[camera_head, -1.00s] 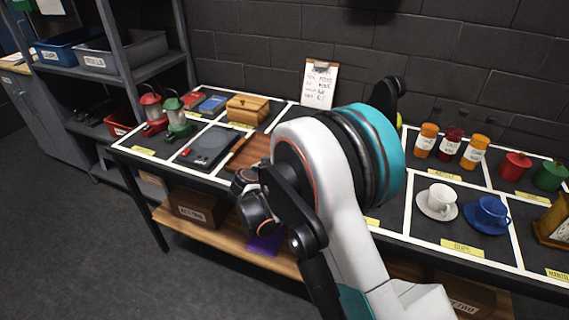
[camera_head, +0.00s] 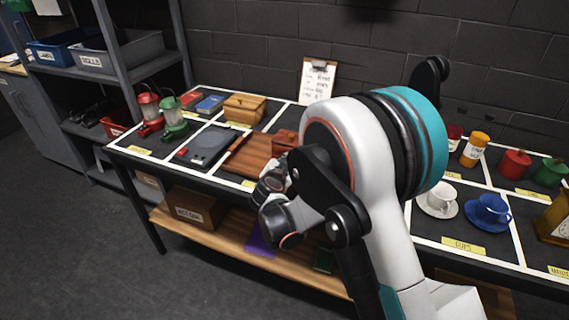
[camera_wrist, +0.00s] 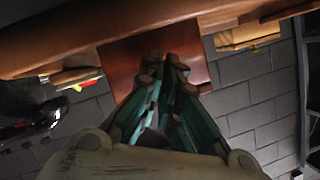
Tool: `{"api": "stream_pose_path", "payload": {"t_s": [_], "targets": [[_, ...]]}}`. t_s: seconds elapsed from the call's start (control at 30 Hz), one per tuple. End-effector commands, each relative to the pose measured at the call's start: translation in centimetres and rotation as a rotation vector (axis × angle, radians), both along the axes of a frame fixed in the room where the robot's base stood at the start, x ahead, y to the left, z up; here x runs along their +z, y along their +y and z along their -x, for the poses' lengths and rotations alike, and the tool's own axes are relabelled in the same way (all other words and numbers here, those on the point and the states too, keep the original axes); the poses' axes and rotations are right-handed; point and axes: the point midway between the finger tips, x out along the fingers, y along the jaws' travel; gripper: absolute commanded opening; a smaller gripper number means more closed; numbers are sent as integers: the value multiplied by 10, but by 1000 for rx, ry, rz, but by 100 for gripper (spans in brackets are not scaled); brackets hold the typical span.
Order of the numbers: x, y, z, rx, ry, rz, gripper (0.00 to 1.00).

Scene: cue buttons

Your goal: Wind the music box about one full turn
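A small reddish-brown box (camera_head: 285,142), which looks like the music box, stands on a wooden board (camera_head: 250,156) on the table, partly hidden by my arm. In the wrist view the same box face (camera_wrist: 118,62) fills the upper middle, close beyond the fingertips. My gripper (camera_wrist: 162,68) points at this face with its green-sided fingers converging and the tips near each other. I cannot tell whether the tips touch the box or hold a key or crank. No winding key shows clearly. In the head view my own arm hides the fingers.
A clipboard (camera_head: 317,80) leans on the wall. Right of my arm are a white cup (camera_head: 440,197), a blue cup (camera_head: 489,207) and red and green pots.

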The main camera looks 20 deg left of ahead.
Motion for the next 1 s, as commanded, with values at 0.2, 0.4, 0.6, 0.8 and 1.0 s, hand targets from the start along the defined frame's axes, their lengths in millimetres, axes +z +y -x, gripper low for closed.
{"api": "stream_pose_path", "payload": {"t_s": [0.2, 0.4, 0.6, 0.8, 1.0], "targets": [[-1, -1, 0, -1, -1, -21, 0], [0, -1, 0, -1, -1, -22, 0], [0, -1, 0, -2, -1, -21, 12], [0, -1, 0, -1, -1, -21, 12], [2, -1, 6, 0, -2, -21, 12]]}}
